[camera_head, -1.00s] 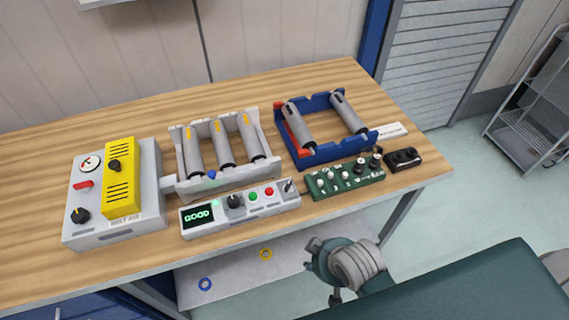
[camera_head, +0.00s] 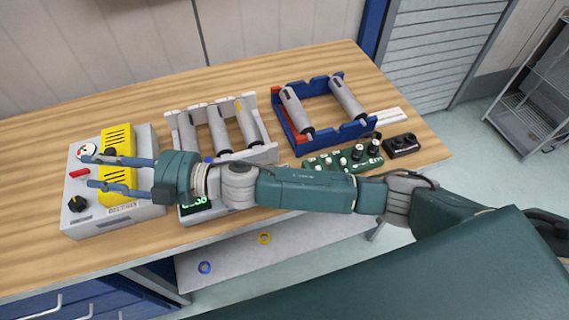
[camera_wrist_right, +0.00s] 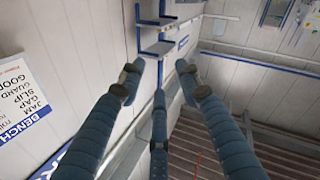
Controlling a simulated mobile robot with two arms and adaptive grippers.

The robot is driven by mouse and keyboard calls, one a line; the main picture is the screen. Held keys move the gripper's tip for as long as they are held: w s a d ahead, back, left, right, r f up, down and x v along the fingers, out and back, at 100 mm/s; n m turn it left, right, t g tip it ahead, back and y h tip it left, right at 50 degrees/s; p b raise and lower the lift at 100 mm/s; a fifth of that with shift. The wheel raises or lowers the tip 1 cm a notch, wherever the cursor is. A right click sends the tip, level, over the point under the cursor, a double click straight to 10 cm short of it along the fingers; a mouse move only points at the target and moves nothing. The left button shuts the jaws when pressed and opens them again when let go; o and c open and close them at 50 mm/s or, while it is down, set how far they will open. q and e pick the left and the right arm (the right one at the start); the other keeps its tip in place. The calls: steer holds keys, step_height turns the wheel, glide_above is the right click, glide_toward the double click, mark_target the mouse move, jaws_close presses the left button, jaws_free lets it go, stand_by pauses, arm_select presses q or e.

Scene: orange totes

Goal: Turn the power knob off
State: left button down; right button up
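A grey box (camera_head: 140,216) with a yellow block (camera_head: 119,137) stands at the bench's left end. A black knob (camera_head: 78,203) sits on its front left corner, with a red switch (camera_head: 79,174) behind it. My right gripper (camera_head: 90,171) reaches left across the grey box, fingers spread and empty; contact cannot be told. In the right wrist view, its spread fingers (camera_wrist_right: 161,80) hold nothing, and no knob shows. The display box (camera_head: 195,207) is mostly hidden by my right arm, its knob included. My left gripper is not in view.
A white rack (camera_head: 270,155) and a blue rack (camera_head: 318,156) hold grey cylinders behind my arm. A green knob panel (camera_head: 350,158) is partly covered. A small black box (camera_head: 402,146) stands at the right. Bare wood (camera_head: 30,150) lies left of the grey box.

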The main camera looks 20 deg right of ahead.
steer(key=s+d+f+n+g+h, duration=0.3)
steer(key=d+f+n+g+h, duration=0.15)
steer(key=f+n+g, duration=0.45)
steer(key=w+d+f+h, duration=0.1)
steer(key=w+d+h, duration=0.1)
steer(key=d, duration=0.5)
steer(key=w+d+f+h, duration=0.2)
steer(key=d, duration=0.5)
steer(key=w+d+f+g+h, duration=0.1)
steer(key=w+d+h, duration=0.1)
steer(key=d, duration=0.6)
steer(key=shift+w+d+f+h, duration=0.1)
steer(key=shift+w+f+h, duration=0.2)
steer(key=shift+w, duration=0.15)
steer(key=w+d+r+m+h, duration=0.1)
steer(key=d+r+h, duration=0.1)
steer(key=d, duration=0.5)
steer(key=w+d+r+h, duration=0.1)
steer(key=d+r, duration=0.1)
steer(key=d, duration=0.5)
steer(key=p+x, duration=0.4)
steer(key=x, duration=0.6)
steer(key=shift+w+a, duration=0.1)
steer(key=shift+a, duration=0.05)
steer(key=shift+f, duration=0.45)
steer(key=shift+c, duration=0.6)
